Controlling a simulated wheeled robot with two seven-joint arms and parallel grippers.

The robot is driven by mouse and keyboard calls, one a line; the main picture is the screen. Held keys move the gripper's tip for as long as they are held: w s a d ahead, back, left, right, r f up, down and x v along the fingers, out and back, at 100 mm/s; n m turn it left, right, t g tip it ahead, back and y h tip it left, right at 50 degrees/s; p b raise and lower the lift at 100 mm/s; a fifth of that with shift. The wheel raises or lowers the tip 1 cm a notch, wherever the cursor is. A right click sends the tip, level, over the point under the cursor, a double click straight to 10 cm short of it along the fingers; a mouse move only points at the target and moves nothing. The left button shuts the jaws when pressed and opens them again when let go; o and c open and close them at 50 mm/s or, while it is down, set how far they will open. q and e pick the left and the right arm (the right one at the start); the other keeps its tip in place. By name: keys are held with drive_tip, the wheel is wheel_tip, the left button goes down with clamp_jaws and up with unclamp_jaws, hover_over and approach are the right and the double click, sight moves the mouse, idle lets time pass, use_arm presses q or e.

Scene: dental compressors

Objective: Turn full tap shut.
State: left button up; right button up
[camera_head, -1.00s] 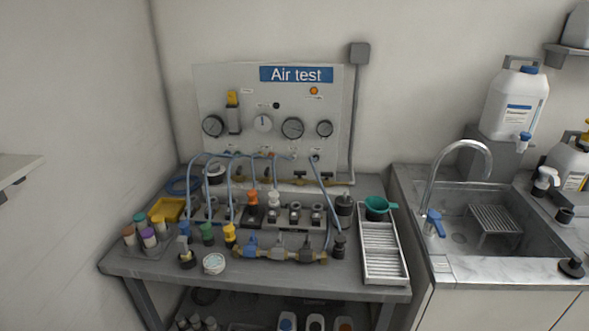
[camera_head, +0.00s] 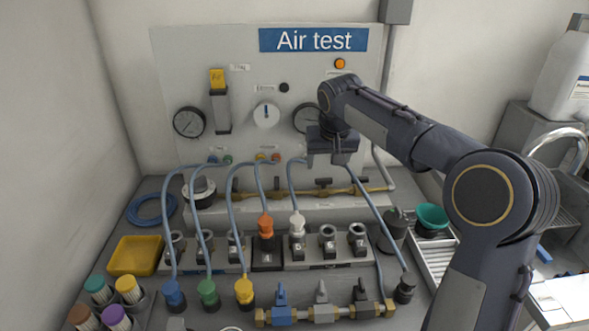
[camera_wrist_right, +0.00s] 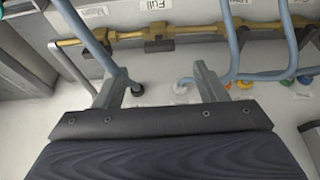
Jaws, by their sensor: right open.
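The full tap (camera_wrist_right: 158,45) sits on a brass pipe, beside a label reading "Full" in the right wrist view. Its dark handle seems to lie along the pipe. In the head view it appears to be the middle tap (camera_head: 323,185), just below my right gripper (camera_head: 327,162). My right gripper is open and empty, its fingers pointing at the pipe area. In the right wrist view the tap lies beyond and roughly between the fingertips (camera_wrist_right: 157,76), apart from them. My left gripper is not in view.
Other taps sit along the brass pipe (camera_head: 290,195). Blue hoses (camera_head: 232,190) loop up from the bench fittings near my fingers. The air test board (camera_head: 170,75) with gauges stands behind. My right arm covers part of the right side.

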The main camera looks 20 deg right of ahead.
sight(324, 180)
drive_tip(key=x, duration=0.7)
drive_tip(key=shift+w+d+f, duration=0.1)
drive_tip(key=shift+w+f, duration=0.05)
drive_tip(key=shift+f, duration=0.05)
drive_tip(key=shift+c, duration=0.3)
drive_tip(key=c, duration=0.9)
